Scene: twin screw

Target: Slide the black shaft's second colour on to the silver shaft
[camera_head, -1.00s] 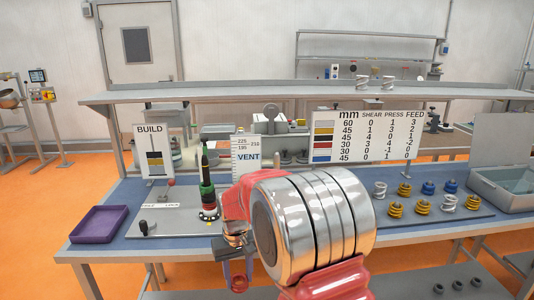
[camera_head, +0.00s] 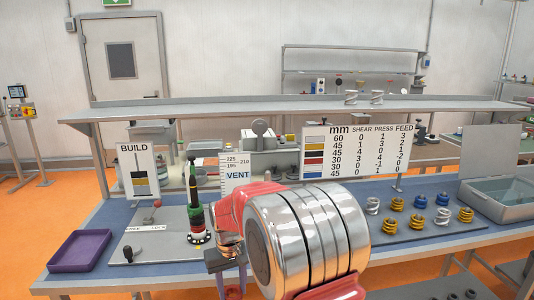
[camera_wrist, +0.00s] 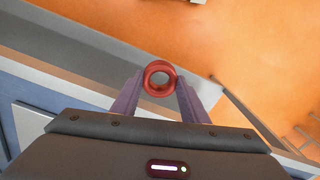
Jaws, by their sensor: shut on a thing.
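My gripper (camera_wrist: 160,90) is shut on a red ring-shaped screw element (camera_wrist: 160,66), held between the fingertips with its bore facing the wrist camera. In the head view the gripper (camera_head: 232,282) hangs low in front of the bench edge, and the red element shows partly between its fingers. The black shaft (camera_head: 193,180) stands upright on the grey plate, left of my arm, with a green element (camera_head: 195,215) and red below it near the base. I cannot make out the silver shaft; my arm covers the area right of the black shaft.
A BUILD card (camera_head: 139,171) stands behind the plate, and a purple tray (camera_head: 80,251) lies at left. Several coil elements (camera_head: 420,202) stand at right near a grey bin (camera_head: 495,200).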

